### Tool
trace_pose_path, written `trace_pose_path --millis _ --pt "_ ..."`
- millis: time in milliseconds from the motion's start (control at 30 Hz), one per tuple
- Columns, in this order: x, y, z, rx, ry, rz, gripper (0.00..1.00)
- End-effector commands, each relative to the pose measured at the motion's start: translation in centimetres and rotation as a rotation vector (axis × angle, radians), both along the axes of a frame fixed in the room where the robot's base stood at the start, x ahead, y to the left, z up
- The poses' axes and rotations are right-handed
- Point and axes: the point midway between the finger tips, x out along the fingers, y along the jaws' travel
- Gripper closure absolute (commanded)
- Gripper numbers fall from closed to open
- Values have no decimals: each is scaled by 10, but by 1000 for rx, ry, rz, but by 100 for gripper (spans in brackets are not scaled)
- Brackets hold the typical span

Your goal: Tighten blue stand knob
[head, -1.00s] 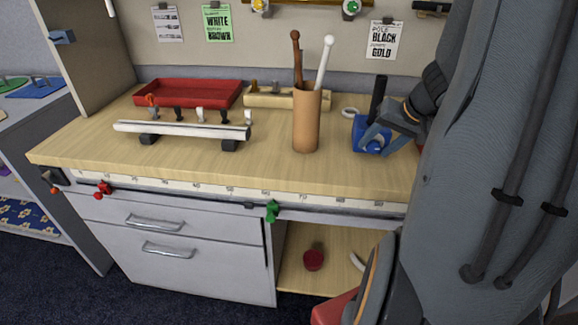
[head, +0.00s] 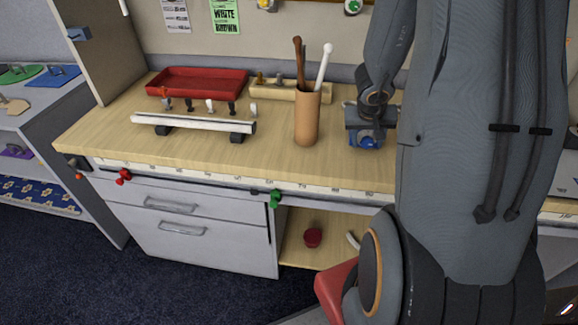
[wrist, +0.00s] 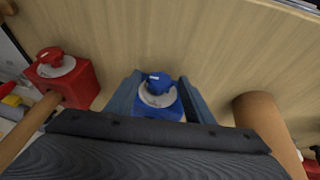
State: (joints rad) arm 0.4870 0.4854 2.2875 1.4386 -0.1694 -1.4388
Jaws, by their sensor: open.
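The blue stand (head: 362,141) stands on the wooden bench, right of the tan cup, partly hidden by my arm in the head view. In the wrist view the blue stand knob (wrist: 158,82) sits on a pale round collar at the top of the blue body. My gripper (wrist: 157,86) is open, with one finger on each side of the blue stand and knob. I cannot tell whether the fingers touch it. In the head view my gripper (head: 369,121) is right at the blue stand.
A red stand (wrist: 65,75) with a red knob is left in the wrist view, beside a wooden rod. The tan cup (head: 307,120) holding a brown and a white stick is close by. A red tray (head: 198,82) and a white rail (head: 195,124) are further left.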

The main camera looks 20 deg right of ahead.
Motion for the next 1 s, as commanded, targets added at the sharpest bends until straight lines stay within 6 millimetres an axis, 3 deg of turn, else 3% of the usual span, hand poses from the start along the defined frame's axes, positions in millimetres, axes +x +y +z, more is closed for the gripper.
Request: trace_pose_path --millis 67,500,1000 --pt "-1 4 2 -41 30 2 52" --pt "-19 29 76 -34 23 0 52" --pt "23 109 69 72 -97 174 52"
